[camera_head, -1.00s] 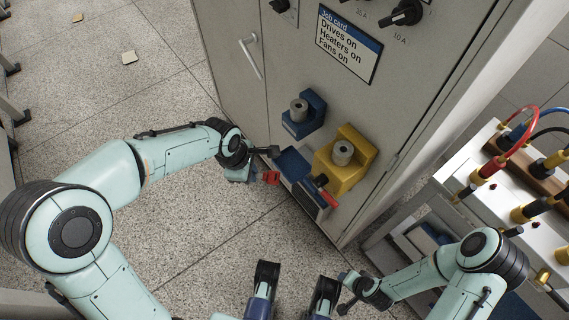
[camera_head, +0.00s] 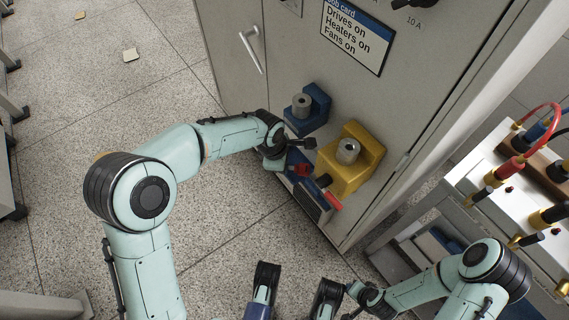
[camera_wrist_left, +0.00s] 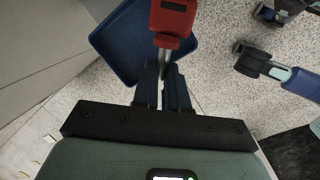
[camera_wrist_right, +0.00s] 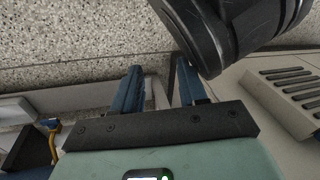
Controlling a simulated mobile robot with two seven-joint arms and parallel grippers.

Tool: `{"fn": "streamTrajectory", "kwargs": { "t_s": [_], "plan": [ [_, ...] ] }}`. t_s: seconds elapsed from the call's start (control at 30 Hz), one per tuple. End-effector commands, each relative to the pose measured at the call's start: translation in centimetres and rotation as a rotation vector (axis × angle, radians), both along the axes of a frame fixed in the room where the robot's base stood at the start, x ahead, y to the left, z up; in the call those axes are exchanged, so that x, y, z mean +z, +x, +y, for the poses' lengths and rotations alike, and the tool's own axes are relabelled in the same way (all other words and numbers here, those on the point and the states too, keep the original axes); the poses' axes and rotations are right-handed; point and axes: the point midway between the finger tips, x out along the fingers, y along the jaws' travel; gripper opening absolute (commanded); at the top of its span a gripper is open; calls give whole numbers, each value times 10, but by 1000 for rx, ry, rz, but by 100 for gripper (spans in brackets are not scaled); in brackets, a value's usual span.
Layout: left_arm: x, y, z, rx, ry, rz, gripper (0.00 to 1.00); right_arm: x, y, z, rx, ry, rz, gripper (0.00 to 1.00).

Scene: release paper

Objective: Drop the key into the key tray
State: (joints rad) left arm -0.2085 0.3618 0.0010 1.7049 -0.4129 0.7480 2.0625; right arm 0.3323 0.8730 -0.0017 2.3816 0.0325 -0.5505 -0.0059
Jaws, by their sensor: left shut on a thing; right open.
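The key with a red head (camera_wrist_left: 173,18) and a metal shank is held between the fingers of my left gripper (camera_wrist_left: 164,78). In the head view the red head (camera_head: 303,169) shows beside my left gripper (camera_head: 290,164), at the cabinet front. The key tray (camera_wrist_left: 115,45) is a shallow dark-blue tray. In the left wrist view the key's head overlaps its right part; the gap in height is unclear. In the head view the tray (camera_head: 298,188) is partly hidden by my gripper. My right gripper (camera_wrist_right: 160,88) is open and empty, low at the right.
A blue block (camera_head: 309,112) and a yellow block (camera_head: 359,165), each with a metal cylinder, project from the cabinet (camera_head: 235,85) near my left gripper. A small red part (camera_head: 334,201) shows below the yellow one. A trolley with cables (camera_head: 480,165) stands right. Open floor lies left.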

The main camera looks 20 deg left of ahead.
Motion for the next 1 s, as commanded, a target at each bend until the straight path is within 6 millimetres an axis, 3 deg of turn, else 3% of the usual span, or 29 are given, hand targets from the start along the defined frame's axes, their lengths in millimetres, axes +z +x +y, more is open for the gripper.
{"fn": "streamTrajectory", "kwargs": {
  "t_s": [0.8,0.83,0.9,1.0],
  "plan": [
    [-16,4,-4,-1,-1,0,0,-12,-14,-2,-4,3,48,42],
    [-17,3,-3,-1,0,1,19,-12,-14,-2,-4,3,47,42],
    [-18,2,-3,-2,0,4,38,-12,-14,-2,-4,3,47,42],
    [-18,1,-3,-1,1,8,38,-12,-14,-2,-3,2,47,42]
  ]
}}
